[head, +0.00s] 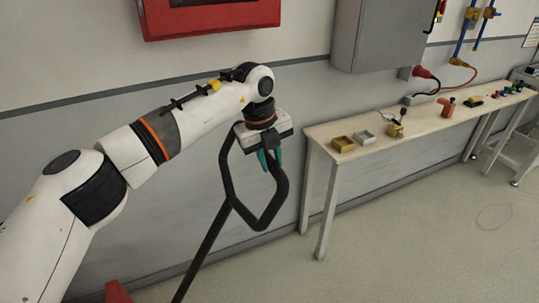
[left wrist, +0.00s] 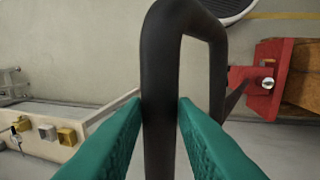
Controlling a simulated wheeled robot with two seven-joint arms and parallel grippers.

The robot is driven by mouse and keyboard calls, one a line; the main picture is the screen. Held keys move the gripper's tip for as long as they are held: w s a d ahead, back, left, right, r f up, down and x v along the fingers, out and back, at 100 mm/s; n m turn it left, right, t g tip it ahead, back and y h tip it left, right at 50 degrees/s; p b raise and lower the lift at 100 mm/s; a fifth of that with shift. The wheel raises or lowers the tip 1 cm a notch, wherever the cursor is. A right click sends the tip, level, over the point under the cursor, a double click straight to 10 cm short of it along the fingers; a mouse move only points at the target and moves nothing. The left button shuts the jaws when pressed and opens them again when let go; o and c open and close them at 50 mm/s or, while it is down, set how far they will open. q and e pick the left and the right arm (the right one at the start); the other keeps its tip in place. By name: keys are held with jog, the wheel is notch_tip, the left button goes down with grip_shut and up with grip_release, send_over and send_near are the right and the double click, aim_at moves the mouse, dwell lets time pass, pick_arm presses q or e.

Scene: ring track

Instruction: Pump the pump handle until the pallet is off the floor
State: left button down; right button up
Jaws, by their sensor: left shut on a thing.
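The pump handle (head: 277,206) is a black tube bent into a loop on a long shaft, standing tilted in the head view. My left gripper (head: 269,160) points down at the top of the loop, its green fingers shut on the tube. In the left wrist view the handle (left wrist: 161,90) runs between the two green fingers of the gripper (left wrist: 160,105). A red metal part (left wrist: 265,85) with a bolt stands to the right there, beside a brown wooden surface (left wrist: 303,80) that may be the pallet. The pallet's underside is hidden. My right gripper is not in view.
A long workbench (head: 365,150) with small trays and tools stands along the wall to the right. A grey cabinet (head: 384,35) and a red box (head: 212,15) hang on the wall. The floor (head: 420,240) in front of the bench is clear.

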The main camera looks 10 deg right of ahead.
pick_arm(q)
jog(key=shift+r, duration=0.15)
jog(key=c, duration=1.2)
grip_release()
jog(key=shift+d, duration=0.15)
jog(key=shift+o, duration=0.2)
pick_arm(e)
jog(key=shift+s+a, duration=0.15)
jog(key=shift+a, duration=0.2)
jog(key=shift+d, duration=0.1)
